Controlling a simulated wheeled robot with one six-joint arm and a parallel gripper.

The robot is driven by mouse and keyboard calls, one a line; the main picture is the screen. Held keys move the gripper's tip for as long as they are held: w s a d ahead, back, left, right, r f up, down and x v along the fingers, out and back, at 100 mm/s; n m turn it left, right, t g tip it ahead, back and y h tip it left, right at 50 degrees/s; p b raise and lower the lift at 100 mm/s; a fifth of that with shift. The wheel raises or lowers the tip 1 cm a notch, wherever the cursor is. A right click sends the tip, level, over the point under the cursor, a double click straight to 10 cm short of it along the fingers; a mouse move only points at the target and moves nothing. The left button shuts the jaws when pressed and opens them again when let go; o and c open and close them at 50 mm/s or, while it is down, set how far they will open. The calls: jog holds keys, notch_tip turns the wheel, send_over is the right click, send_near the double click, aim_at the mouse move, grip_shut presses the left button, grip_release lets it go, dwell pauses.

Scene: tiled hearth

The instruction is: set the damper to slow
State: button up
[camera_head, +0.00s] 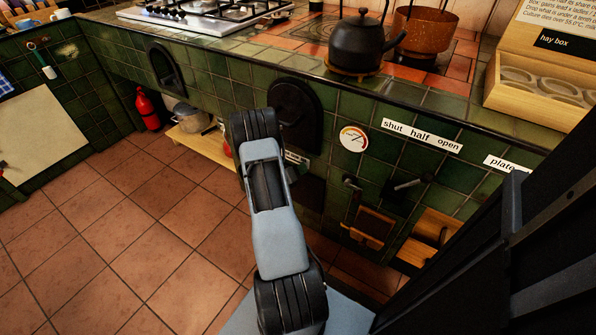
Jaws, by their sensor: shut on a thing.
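A white plate marked "shut half open" (422,135) is on the green tiled front, right of the arm. Below it a dark fitting with a short metal lever (407,184) sticks out; I cannot tell whether this is the damper. A smaller white label (296,157) under the black round-topped door (295,112) is partly covered by my arm, and its words are unreadable. No marking "slow" can be read. My arm rises from the bottom centre and folds in front of the tiles. My gripper is hidden behind it, so its contact cannot be seen.
A round gauge (353,138) sits right of the black door. Wooden-fronted fittings (371,226) project low on the right. A kettle (357,43) and copper pot (425,31) stand on top. A low wooden shelf (203,147) juts out left. The tiled floor (110,230) is clear at left.

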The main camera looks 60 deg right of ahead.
grip_shut()
jog(key=shift+w, duration=2.05)
jog(key=o, duration=0.8)
grip_release()
jog(key=shift+c, duration=0.2)
jog(key=p+v, duration=0.3)
jog(key=v, duration=1.1)
jog(key=shift+p, duration=0.35)
jog(key=shift+f, duration=0.1)
